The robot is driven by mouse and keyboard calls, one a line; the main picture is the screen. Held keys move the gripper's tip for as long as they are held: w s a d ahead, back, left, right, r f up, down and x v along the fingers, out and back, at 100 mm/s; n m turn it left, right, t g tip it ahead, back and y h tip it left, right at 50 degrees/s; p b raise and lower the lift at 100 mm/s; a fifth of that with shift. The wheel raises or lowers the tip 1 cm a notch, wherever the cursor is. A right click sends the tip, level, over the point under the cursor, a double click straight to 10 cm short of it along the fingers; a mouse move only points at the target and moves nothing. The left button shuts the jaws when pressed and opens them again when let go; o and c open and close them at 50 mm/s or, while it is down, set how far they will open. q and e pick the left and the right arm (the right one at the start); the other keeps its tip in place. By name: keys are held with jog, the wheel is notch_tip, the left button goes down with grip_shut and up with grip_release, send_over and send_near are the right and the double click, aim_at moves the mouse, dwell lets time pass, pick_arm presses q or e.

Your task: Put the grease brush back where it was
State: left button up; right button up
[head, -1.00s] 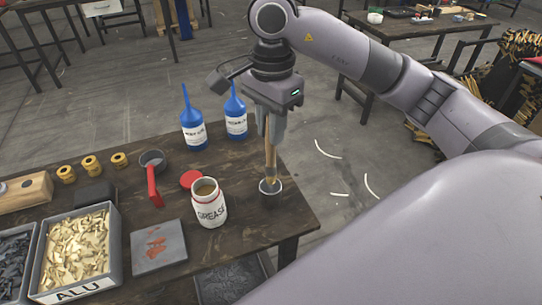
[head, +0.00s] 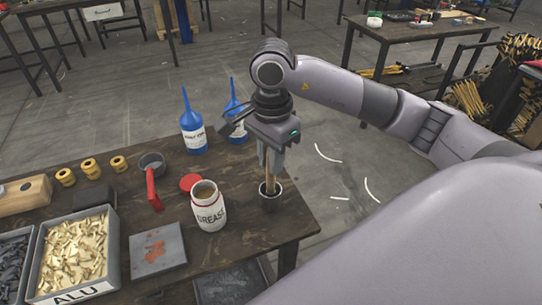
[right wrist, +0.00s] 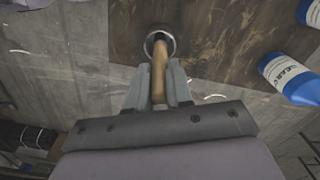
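The grease brush (head: 270,182) stands nearly upright with its lower end inside a small dark cup (head: 271,201) at the table's right edge. My right gripper (head: 270,165) is just above the cup, shut on the brush's wooden handle. In the right wrist view the handle (right wrist: 158,72) runs between the two fingers (right wrist: 159,88) into the cup (right wrist: 160,37). The brush's bristles are hidden inside the cup. An open white grease jar (head: 208,208) stands left of the cup. My left gripper is not in view.
Two blue bottles (head: 193,130) stand behind the cup. A red lid (head: 190,182), a red-handled pan (head: 152,165), a grey plate with red smears (head: 158,250) and an ALU bin (head: 115,262) lie left. The table edge is close on the cup's right.

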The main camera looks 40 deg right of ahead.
jog(key=o, duration=0.4)
jog(key=shift+r, duration=0.1)
notch_tip(320, 180, up, 12)
jog(key=shift+r+p, duration=0.1)
jog(key=shift+p, duration=0.55)
dwell(0.4)
